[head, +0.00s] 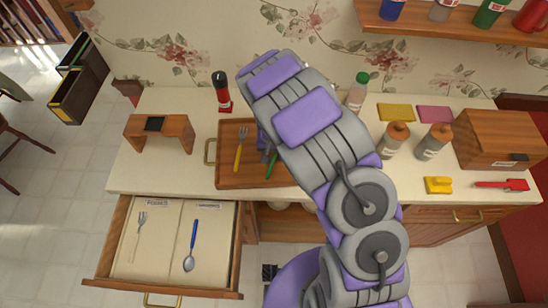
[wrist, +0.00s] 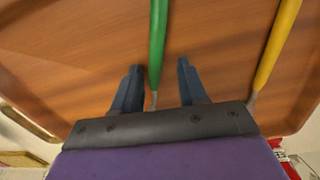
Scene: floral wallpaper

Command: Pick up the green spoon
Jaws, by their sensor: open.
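The green spoon (head: 272,164) lies on the wooden tray (head: 225,180), mostly hidden behind my arm in the head view. In the wrist view its green handle (wrist: 157,45) runs down between my fingers, with a short bit of metal below; its head is hidden. My gripper (wrist: 160,66) is open, one finger on each side of the handle, with a gap on both sides. I cannot tell its exact height above the tray. A yellow-handled fork (head: 239,150) lies left of the spoon in the head view; its handle shows at right in the wrist view (wrist: 277,45).
An open drawer (head: 160,250) below holds a fork (head: 137,235) and a blue-handled spoon (head: 191,245) in two labelled sections. A red-and-black bottle (head: 222,92) stands behind the tray. Bottles (head: 396,140), sponges (head: 395,112) and a wooden box (head: 500,140) fill the counter's right side.

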